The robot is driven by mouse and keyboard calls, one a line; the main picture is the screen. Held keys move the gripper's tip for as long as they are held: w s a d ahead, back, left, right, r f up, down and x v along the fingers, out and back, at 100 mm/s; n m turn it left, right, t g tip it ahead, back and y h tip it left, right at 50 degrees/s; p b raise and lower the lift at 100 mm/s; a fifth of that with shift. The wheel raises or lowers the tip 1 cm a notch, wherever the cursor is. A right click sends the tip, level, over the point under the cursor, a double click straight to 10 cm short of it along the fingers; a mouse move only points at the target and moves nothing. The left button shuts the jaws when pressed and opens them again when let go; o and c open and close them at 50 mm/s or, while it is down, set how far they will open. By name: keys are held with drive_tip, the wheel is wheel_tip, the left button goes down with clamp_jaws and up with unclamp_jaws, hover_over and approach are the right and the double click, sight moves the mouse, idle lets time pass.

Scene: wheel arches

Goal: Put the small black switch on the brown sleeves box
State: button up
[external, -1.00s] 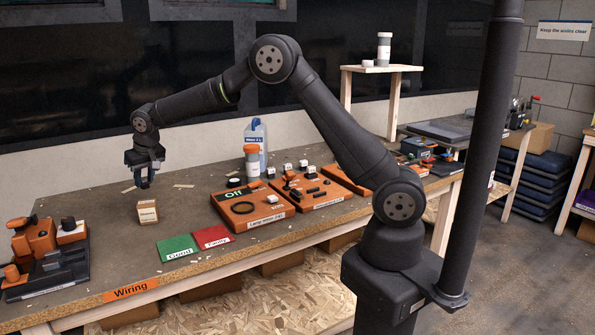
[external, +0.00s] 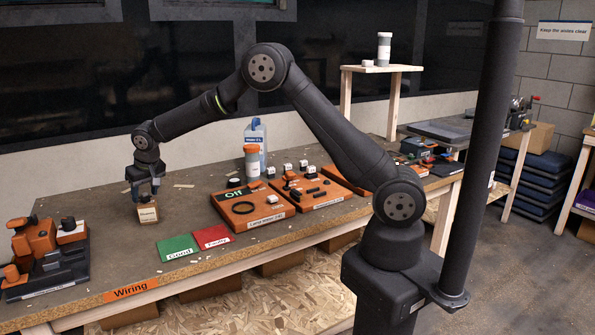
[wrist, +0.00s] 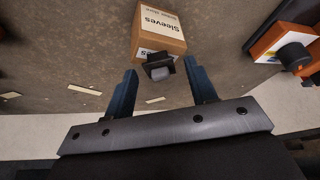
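The brown sleeves box (external: 148,213) stands on the bench below my gripper (external: 146,193). In the wrist view the box (wrist: 160,30) shows its "Sleeves" label. The small black switch (wrist: 158,68), with a grey top, appears at the box's end nearest the fingers and seems to rest on it. My gripper (wrist: 161,88) is open, with one blue finger on each side of the switch and a gap showing on both sides. In the external view the switch is too small or hidden to make out between the fingers.
A green "Good" card (external: 178,248) and a red "Faulty" card (external: 212,236) lie right of the box. Orange boards with parts (external: 252,213) stand farther right. A black and orange fixture (external: 47,255) is at the left. Bench around the box is clear except for small scraps.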

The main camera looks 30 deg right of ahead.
sight(146, 197)
drive_tip(key=shift+r, duration=0.15)
drive_tip(key=v, duration=1.2)
drive_tip(key=x, duration=1.2)
wheel_tip(146, 197, up, 2)
drive_tip(key=shift+r, duration=0.8)
